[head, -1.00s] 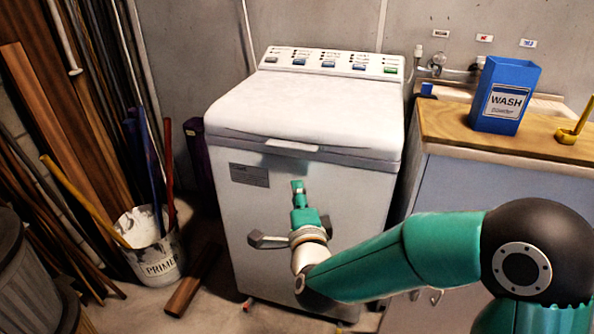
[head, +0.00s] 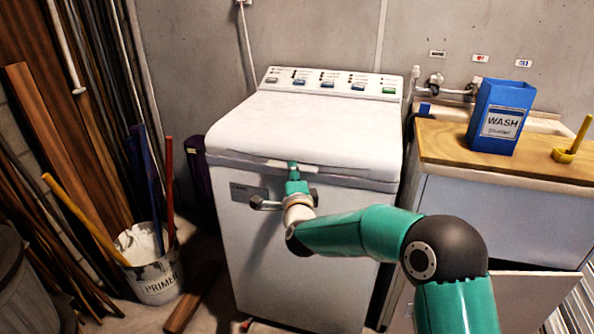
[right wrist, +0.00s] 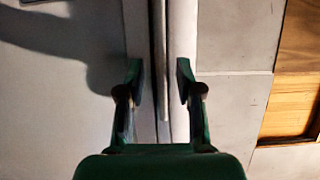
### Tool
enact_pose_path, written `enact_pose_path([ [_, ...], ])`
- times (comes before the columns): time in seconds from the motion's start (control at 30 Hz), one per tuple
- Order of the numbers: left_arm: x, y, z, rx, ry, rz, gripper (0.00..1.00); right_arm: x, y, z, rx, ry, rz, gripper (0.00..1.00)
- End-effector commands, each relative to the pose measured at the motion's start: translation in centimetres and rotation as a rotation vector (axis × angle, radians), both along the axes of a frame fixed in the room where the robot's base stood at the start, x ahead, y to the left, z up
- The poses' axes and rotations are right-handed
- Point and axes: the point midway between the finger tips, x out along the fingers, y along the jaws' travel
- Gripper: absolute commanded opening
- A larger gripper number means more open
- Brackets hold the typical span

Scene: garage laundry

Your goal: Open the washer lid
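The white washer (head: 285,270) stands against the back wall with its lid (head: 310,125) closed flat. A pale handle lip (head: 308,168) shows at the middle of the lid's front edge. My right gripper (head: 293,170) is at this lip, its fingertips overlapping it in the head view. In the right wrist view the two fingers (right wrist: 160,80) are open and spread on either side of a pale strip and dark seam at the lid's edge. Visible gaps remain beside the fingers; contact is unclear. My left gripper is not in view.
A wooden counter (head: 445,148) right of the washer carries a blue WASH box (head: 500,118) and a yellow object (head: 570,150). A primer bucket (head: 155,275) with poles and leaning planks (head: 50,140) crowd the left. The space above the lid is clear.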

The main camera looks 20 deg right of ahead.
Motion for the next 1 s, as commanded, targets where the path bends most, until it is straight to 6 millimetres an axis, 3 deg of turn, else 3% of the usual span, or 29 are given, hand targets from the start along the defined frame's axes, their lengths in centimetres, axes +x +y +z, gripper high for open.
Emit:
enact_pose_path([
  [0.2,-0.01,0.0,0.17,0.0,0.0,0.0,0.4,1.19,-0.25,0.01,-0.001,0.0,0.0,0.35],
  [0.47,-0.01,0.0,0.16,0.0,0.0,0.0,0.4,1.25,-0.27,-0.01,-0.001,0.0,0.0,0.35],
  [0.7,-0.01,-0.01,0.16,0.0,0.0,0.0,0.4,1.22,-0.3,-0.02,-0.001,0.0,0.0,0.0],
  [1.0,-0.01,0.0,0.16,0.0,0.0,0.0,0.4,1.19,-0.32,-0.14,0.0,0.003,0.0,0.0],
])
